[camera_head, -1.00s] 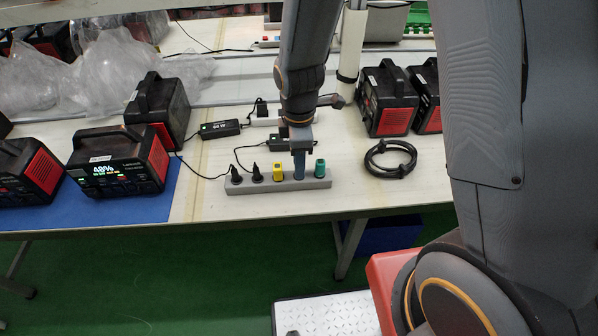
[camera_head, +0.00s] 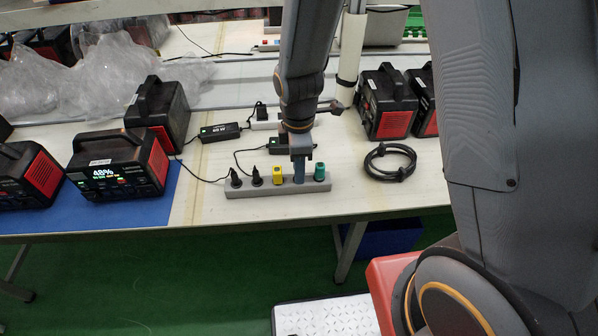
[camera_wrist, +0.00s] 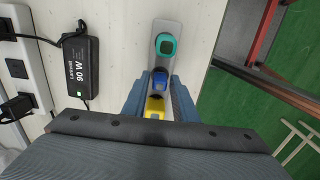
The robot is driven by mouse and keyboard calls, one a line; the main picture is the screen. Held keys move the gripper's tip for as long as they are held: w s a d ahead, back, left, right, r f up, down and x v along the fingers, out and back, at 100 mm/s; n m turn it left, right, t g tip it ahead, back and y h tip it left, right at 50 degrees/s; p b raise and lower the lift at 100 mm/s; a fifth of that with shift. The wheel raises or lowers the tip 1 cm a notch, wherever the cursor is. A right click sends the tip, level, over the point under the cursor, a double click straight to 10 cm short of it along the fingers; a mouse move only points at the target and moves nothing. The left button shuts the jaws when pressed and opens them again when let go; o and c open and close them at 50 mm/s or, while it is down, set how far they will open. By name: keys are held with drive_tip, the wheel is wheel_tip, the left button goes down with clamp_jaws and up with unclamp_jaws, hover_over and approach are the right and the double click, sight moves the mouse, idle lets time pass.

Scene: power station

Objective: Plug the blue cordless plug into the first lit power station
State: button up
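The blue plug (camera_wrist: 160,80) stands in the grey strip between the green plug (camera_wrist: 165,44) and the yellow plug (camera_wrist: 155,106) in the wrist view. My gripper (camera_wrist: 160,76) points down over the strip, one finger on each side of the blue plug; it looks open, and I cannot tell whether the fingers touch it. In the head view my gripper (camera_head: 299,180) hides the blue plug. A lit power station (camera_head: 118,165) on the blue mat at left shows 48% on its display. Its sockets are too small to make out.
The grey strip (camera_head: 235,191) also holds two black plugs (camera_head: 256,177). Black adapters with cables lie behind it. A coiled black cable (camera_head: 390,161) lies to the right. More power stations (camera_head: 388,103) stand at the back right and left. The table's front edge is close.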

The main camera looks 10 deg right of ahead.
clamp_jaws()
drive_tip(key=shift+r, duration=0.1)
drive_tip(key=shift+r+p, duration=2.35)
drive_tip(key=shift+r, duration=0.6)
